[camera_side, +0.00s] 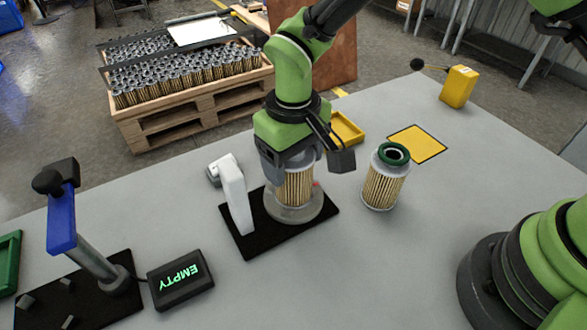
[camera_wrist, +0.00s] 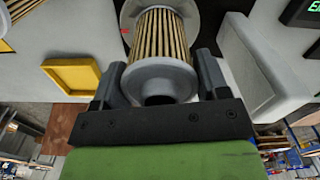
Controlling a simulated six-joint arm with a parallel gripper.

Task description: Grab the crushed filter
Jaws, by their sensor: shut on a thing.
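My gripper (camera_side: 290,158) is shut on a filter cartridge (camera_side: 293,188) with tan pleats and a pale grey end cap. The filter stands upright on a round grey turntable-like base (camera_side: 294,213) on a black plate. In the wrist view the filter (camera_wrist: 160,45) sits between my two fingers, its grey cap facing the camera. I cannot tell any crushing on its visible side. A second filter (camera_side: 383,184) with a dark green ring on top stands upright on the table to the right, apart from my gripper.
A white upright block (camera_side: 236,195) stands close left of the held filter. A display reading EMPTY (camera_side: 180,279) and a blue-handled press (camera_side: 62,220) are at the left. A yellow tray (camera_side: 347,130) and yellow square (camera_side: 417,144) lie behind. A pallet crate (camera_side: 190,105) holds many filters.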

